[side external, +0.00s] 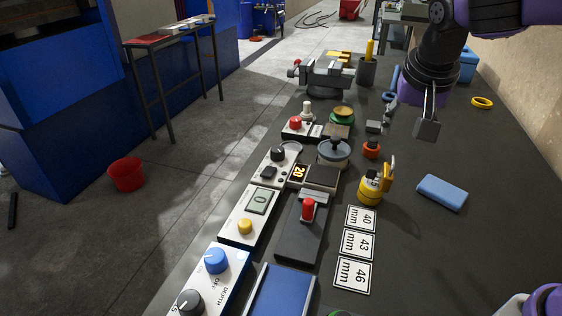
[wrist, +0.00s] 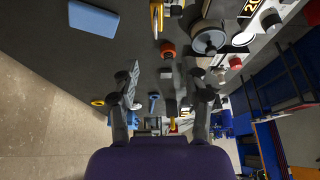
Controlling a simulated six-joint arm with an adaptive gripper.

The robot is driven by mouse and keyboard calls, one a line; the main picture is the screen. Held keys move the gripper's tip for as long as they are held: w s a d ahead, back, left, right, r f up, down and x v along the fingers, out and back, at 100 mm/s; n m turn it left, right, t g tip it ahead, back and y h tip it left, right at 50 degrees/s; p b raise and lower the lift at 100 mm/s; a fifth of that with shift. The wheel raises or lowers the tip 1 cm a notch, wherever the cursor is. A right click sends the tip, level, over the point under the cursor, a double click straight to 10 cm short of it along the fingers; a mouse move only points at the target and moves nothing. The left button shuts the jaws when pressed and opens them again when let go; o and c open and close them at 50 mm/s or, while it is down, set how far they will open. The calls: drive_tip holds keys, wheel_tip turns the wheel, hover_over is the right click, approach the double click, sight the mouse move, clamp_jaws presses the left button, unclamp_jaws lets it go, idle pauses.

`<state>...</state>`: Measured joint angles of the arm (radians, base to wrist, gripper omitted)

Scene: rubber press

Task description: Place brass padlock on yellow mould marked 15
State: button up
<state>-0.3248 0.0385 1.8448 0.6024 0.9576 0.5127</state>
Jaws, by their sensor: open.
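A brass-yellow upright piece with a grey top, seemingly the brass padlock (side external: 389,174), stands at the yellow mould (side external: 369,195) in the side view. I cannot tell whether it rests on the mould or leans beside it. The mould's number is not legible. Yellow also shows at the top edge of the wrist view (wrist: 157,17), where the two pieces are hard to separate. My gripper (side external: 427,129) is above the bench, behind and right of the mould in the side view. In the wrist view its fingers (wrist: 166,88) are wide apart with nothing held.
An orange piece with a dark knob (side external: 371,148) and a blue-grey round piece (side external: 333,153) stand near the mould. A blue block (side external: 442,193) lies to its right. Number cards (side external: 356,245) lie in front. Control boxes (side external: 249,214) line the left. The bench's right side has free room.

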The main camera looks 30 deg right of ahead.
drive_tip(key=s+d+n+t+y, duration=0.1)
drive_tip(key=s+n+t+y, duration=0.1)
drive_tip(key=s+n, duration=0.6)
drive_tip(key=s, duration=0.4)
drive_tip(key=shift+f+y, duration=0.3)
drive_tip(key=shift+y, duration=0.1)
drive_tip(key=o, duration=0.7)
drive_tip(key=shift+w+r, duration=0.1)
drive_tip(key=shift+w, duration=0.05)
